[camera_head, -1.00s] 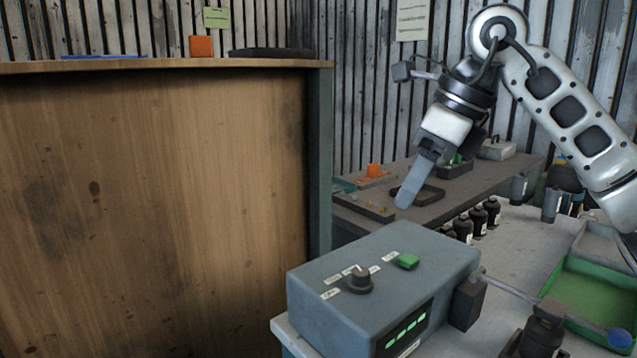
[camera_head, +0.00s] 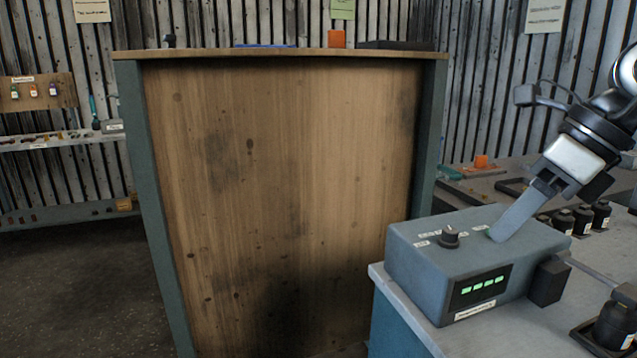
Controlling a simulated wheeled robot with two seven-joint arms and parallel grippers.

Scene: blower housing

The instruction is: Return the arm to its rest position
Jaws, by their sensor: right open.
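My right arm comes in from the right edge of the head view. Its right gripper (camera_head: 505,226) points down and to the left, seen from the side, with its long grey fingers overlapping one another. It is open, and I see nothing held in it. In the picture its tips lie in front of the top of a blue-grey control box (camera_head: 420,265), covering most of the green button there. I cannot tell whether the tips touch the box. My left gripper is out of view.
A tall wooden cabinet (camera_head: 260,180) with teal posts fills the middle. The control box stands on a bench corner (camera_head: 400,300), with black bottles (camera_head: 583,217) behind it. A shelf (camera_head: 60,140) stands at the far left. Open floor (camera_head: 80,280) lies left of the cabinet.

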